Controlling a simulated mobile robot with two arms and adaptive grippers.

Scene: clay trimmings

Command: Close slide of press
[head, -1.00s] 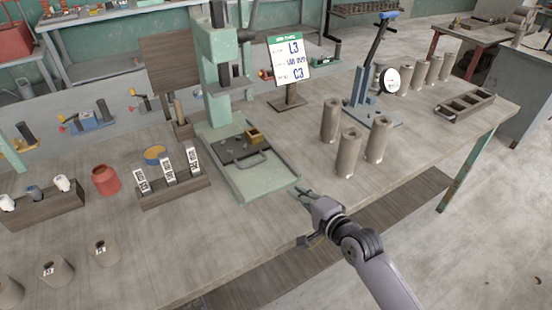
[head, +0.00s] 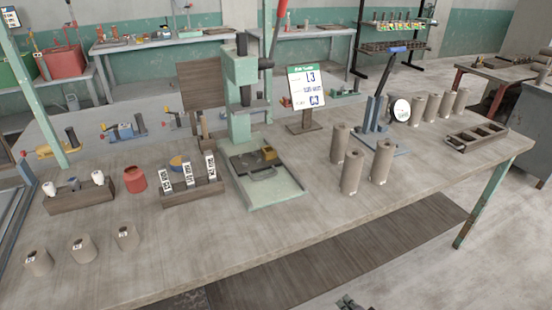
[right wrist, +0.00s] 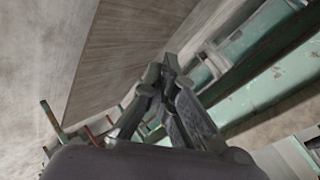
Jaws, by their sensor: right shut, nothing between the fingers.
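The green press (head: 238,100) stands on the bench, left of the picture's middle in the head view. Its dark slide (head: 243,162) lies on the pale green base (head: 280,196), in front of the column. The base's front part is bare. My right gripper (head: 348,302) just shows at the bottom edge, below the bench front and well apart from the slide. In the right wrist view its fingers (right wrist: 168,66) are together and empty. My left gripper is not in view.
Several clay cylinders (head: 352,172) stand right of the press, near a stand with a dial gauge (head: 402,110). A sign (head: 308,87) stands behind the base. A wooden block with labels (head: 195,188) is at its left. The bench front (head: 290,230) is clear.

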